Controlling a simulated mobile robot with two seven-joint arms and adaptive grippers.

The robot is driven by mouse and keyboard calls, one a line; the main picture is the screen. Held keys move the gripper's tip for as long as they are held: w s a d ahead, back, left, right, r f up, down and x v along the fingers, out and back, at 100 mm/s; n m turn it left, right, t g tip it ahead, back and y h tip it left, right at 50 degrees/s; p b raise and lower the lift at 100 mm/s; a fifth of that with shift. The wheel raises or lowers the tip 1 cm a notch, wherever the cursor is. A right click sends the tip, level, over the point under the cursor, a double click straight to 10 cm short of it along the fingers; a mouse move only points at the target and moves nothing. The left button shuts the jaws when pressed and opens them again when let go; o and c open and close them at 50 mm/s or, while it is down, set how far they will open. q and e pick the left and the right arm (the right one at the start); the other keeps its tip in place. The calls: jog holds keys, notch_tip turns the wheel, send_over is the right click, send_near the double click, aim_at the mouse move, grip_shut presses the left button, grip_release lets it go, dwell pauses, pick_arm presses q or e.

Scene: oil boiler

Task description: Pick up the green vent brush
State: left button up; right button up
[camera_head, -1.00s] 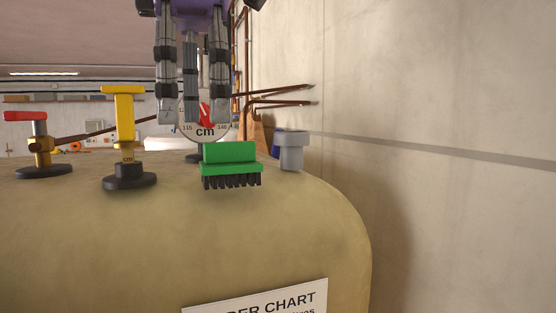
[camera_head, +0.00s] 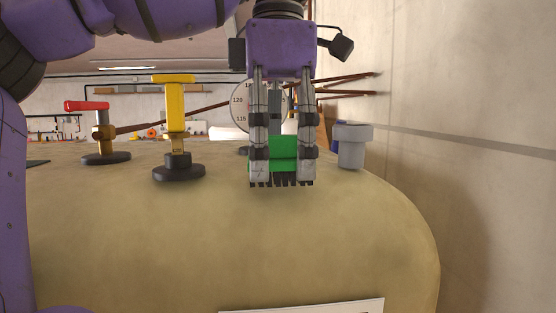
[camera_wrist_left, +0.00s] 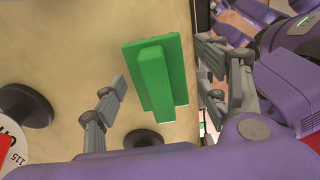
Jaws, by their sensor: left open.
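The green vent brush (camera_head: 286,148) stands bristles down on top of the tan tank. It has a green block handle and black bristles. My left gripper (camera_head: 283,180) points down over it, with fingers on either side of the brush in the head view. In the left wrist view the brush (camera_wrist_left: 155,78) shows from above between the open fingers of my left gripper (camera_wrist_left: 160,85), with a gap on the left side. The fingers hide parts of the brush in the head view. My right gripper is not seen for certain.
The tan tank (camera_head: 240,230) has a rounded right edge. A yellow-handled valve (camera_head: 175,120) and a red-handled valve (camera_head: 100,140) stand left of the brush. A grey pipe cap (camera_head: 352,147) stands close on its right. A round gauge (camera_head: 241,105) is behind. A concrete wall (camera_head: 480,150) is at the right.

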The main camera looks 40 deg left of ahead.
aim_at(271, 136)
pick_arm(q)
jog(key=c, duration=1.3)
jog(key=shift+r, duration=0.45)
jog(key=r, duration=0.2)
jog(key=s+r, duration=0.1)
jog(key=r, duration=0.1)
jog(key=shift+s, duration=0.15)
jog(key=s+r+p, duration=0.1)
jog(key=s+r, duration=0.1)
jog(key=s, duration=0.2)
jog(key=s+r+p, duration=0.2)
jog(key=s+r, duration=0.1)
jog(key=s, duration=0.1)
jog(key=s+r+p, duration=0.2)
jog(key=s+r, duration=0.1)
jog(key=s, duration=0.1)
jog(key=shift+s+d, duration=0.1)
jog(key=shift+s, duration=0.25)
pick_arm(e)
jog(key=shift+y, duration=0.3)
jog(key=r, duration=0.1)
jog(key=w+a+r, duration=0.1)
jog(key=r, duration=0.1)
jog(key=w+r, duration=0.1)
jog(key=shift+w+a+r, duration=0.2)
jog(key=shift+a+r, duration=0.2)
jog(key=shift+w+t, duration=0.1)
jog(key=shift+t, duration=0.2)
